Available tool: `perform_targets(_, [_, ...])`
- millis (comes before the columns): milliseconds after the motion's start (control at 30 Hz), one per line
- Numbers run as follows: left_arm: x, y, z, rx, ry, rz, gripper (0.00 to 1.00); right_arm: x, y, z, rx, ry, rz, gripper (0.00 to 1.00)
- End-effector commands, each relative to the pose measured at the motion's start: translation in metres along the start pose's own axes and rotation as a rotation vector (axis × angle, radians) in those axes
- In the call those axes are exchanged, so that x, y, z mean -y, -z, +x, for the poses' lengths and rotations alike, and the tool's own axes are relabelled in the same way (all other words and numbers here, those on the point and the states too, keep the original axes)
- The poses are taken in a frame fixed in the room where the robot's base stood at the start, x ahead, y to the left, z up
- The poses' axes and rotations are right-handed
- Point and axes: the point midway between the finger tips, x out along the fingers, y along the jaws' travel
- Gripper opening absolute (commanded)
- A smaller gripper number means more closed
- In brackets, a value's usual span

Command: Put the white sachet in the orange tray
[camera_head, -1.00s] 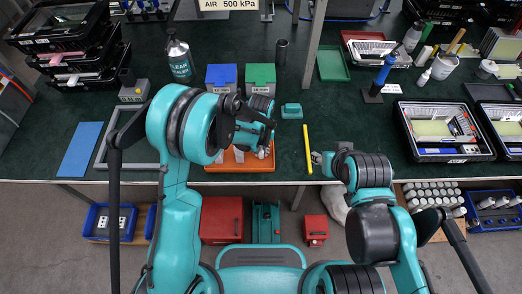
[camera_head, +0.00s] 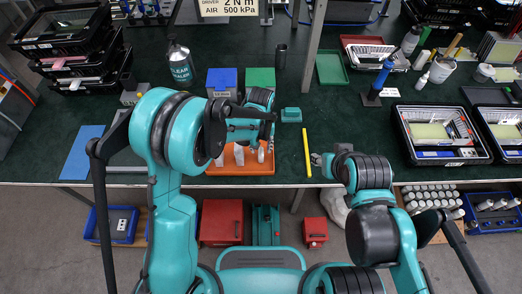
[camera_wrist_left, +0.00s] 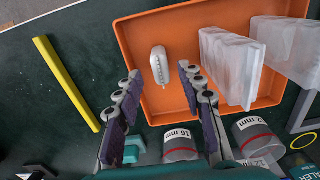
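The orange tray (camera_head: 268,169) sits at the table's front edge, below my left gripper (camera_head: 262,122). In the left wrist view the tray (camera_wrist_left: 135,28) fills the upper middle. A small white rounded pouch, which looks like the white sachet (camera_wrist_left: 159,65), shows against the tray floor. My left gripper (camera_wrist_left: 159,78) is open, its two fingers apart on either side of the sachet, with no visible contact. My right gripper (camera_head: 318,158) is low over the front edge, right of the yellow bar; its fingers are too small to read.
Translucent upright pieces (camera_wrist_left: 232,65) stand in the tray's right part. A blue bin (camera_head: 221,80) and a green bin (camera_head: 261,77) stand behind it. A yellow bar (camera_head: 307,152) and a teal block (camera_head: 291,114) lie to its right. Table between them is clear.

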Motion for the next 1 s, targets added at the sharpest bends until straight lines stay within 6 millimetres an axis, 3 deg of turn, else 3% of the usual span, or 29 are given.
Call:
perform_targets(100, [0.000,0.000,-0.031,0.000,0.000,0.000,0.39,0.000,0.006,-0.009,0.000,0.000,0.000,0.40])
perform_targets(300, [0.000,0.000,-0.061,0.000,0.000,0.000,0.39,0.000,0.011,-0.015,0.000,0.000,0.000,0.40])
perform_targets(667, [0.005,-0.002,-0.078,-0.012,-0.004,-0.002,0.39,0.000,0.011,-0.016,0.000,0.000,0.000,0.40])
perform_targets(867, [0.044,-0.018,-0.129,-0.110,-0.033,-0.005,0.39,0.000,0.011,-0.016,0.000,0.000,0.000,0.40])
perform_targets(1000, [0.080,-0.042,-0.167,-0.213,-0.050,-0.006,0.39,0.000,0.011,-0.016,0.000,0.000,0.000,0.40])
